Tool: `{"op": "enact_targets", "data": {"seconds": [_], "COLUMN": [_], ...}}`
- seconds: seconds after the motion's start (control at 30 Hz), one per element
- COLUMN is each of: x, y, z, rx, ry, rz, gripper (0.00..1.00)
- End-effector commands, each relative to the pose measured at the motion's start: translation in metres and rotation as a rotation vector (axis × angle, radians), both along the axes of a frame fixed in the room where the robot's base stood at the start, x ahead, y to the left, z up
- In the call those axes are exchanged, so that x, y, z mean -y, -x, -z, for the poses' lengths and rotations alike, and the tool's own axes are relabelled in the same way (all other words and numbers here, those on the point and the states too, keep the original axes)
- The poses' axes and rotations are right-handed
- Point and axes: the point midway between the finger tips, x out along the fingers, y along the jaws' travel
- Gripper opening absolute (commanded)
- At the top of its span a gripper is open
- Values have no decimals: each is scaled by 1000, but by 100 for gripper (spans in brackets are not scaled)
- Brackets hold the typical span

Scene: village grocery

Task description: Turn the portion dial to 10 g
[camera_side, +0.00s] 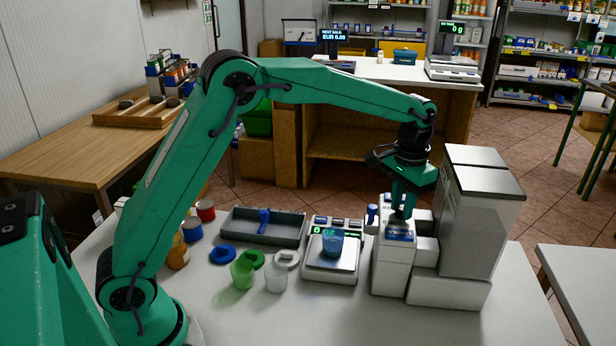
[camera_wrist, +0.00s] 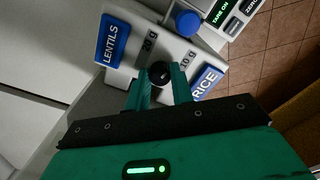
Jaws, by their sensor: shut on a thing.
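The black portion dial (camera_wrist: 160,72) sits on the pale top face of the white dispenser (camera_side: 391,272). In the wrist view my gripper (camera_wrist: 160,86) has its two green fingers on either side of the dial, shut on it. A "10 g" mark (camera_wrist: 187,61) is to the right of the dial, and another gram mark (camera_wrist: 150,42) is above it to the left. I cannot make out for sure where the dial points. In the side view my gripper (camera_side: 402,212) reaches down onto the dispenser top and hides the dial.
Blue labels LENTILS (camera_wrist: 112,40) and RICE (camera_wrist: 206,84) flank the dial; a blue knob (camera_wrist: 188,23) is close by. Left of the dispenser, a scale (camera_side: 319,267) bears a blue cup (camera_side: 332,238). A tall grey-white unit (camera_side: 478,210) stands close on the right.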

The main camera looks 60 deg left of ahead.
Motion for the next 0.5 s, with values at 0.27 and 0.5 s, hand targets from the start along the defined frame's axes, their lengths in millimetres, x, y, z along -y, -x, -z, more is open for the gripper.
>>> {"op": "enact_targets", "data": {"seconds": [0.27,0.5], "x": [0,0], "y": [0,0], "z": [-1,-1], "rx": [1,1], "ry": [0,0], "rz": [231,351], "gripper": [0,0]}}
